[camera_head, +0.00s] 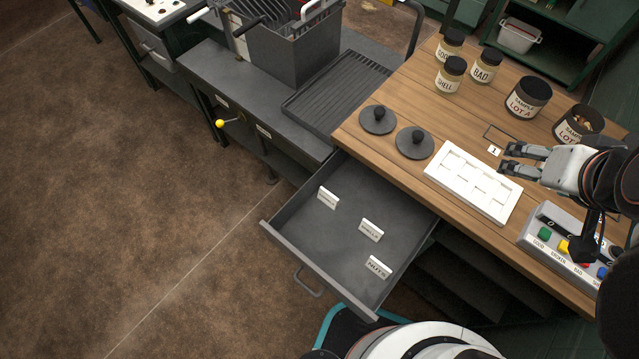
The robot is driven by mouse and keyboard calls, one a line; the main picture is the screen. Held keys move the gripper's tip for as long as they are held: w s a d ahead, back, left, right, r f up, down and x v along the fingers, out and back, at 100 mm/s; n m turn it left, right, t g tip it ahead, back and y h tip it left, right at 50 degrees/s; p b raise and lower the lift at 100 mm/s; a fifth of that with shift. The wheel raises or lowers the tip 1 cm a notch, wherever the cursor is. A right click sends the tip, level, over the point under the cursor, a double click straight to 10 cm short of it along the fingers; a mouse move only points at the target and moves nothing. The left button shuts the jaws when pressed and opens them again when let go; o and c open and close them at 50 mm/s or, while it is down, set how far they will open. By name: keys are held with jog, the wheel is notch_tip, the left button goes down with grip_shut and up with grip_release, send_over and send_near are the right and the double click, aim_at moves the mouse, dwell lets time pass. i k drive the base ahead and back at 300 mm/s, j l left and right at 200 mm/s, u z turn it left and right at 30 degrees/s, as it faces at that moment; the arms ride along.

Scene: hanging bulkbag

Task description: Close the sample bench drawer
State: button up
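The sample bench drawer (320,245) is pulled out from under the wooden bench top (385,110). It is a grey tray with a bar handle (308,282) on its front face. Three white label cards stand inside it, one reading NUTS (378,267); no loose goods show in it. My gripper (507,158) is above the bench top at the right, beside the white compartment tray (473,181), well away from the drawer handle. Its fingers are apart and nothing shows between them.
Several labelled jars (452,75) stand at the back of the bench. Two dark round lids (415,143) lie near its left edge. A button box (568,245) sits at the right front. A grey bench with a metal bin (292,45) stands at left. The floor left of the drawer is clear.

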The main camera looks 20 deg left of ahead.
aim_at(329, 245)
jog(key=k+j+u, duration=0.25)
jog(key=u, duration=0.2)
jog(key=k+j+u, duration=0.3)
jog(key=j+u, duration=0.2)
jog(key=k+j+z, duration=0.55)
jog(key=k+z, duration=0.3)
